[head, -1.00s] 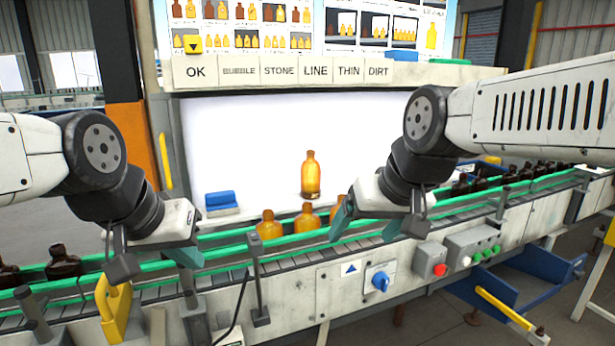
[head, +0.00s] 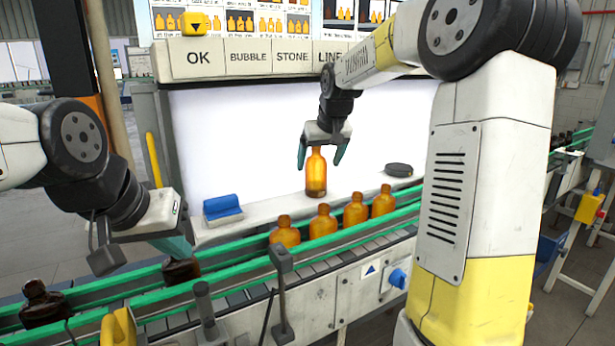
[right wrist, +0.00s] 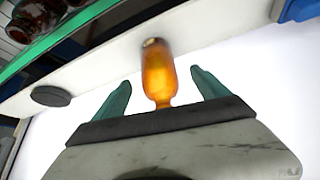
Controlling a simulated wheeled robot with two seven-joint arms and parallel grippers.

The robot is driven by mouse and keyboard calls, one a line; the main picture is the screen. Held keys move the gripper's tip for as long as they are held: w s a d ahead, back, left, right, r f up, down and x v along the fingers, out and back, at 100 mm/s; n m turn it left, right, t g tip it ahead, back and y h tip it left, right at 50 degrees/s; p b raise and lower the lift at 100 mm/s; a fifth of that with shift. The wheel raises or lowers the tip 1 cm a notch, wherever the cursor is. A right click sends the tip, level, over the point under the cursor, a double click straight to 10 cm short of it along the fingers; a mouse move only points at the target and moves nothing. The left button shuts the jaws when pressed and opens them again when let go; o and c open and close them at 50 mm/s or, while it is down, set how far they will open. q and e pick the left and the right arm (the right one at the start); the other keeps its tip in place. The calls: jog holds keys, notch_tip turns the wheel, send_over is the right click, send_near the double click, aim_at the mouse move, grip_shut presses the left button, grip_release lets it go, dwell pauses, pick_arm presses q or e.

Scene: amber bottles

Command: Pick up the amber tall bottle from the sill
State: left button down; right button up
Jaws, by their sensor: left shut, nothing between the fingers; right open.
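The amber tall bottle (head: 316,176) stands upright on the white sill (head: 272,208) in front of the bright panel. My right gripper (head: 322,158) is above it, pointing down, with its teal fingers apart on either side of the bottle's neck. In the right wrist view the bottle (right wrist: 158,75) lies between the two open fingers (right wrist: 160,97), with a gap visible on both sides. My left gripper (head: 182,250) is shut and empty over the conveyor at the left, near a dark bottle (head: 182,270).
Several amber bottles (head: 323,222) stand on the conveyor between green rails (head: 240,251), just in front of the sill. A blue block (head: 222,207) lies on the sill to the left, and a dark round object (head: 398,170) lies to the right.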

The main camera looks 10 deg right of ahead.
aim_at(317, 172)
jog(key=x, duration=0.5)
jog(key=shift+w+d+f, duration=0.1)
jog(key=shift+w+d, duration=0.05)
jog(key=c, duration=1.6)
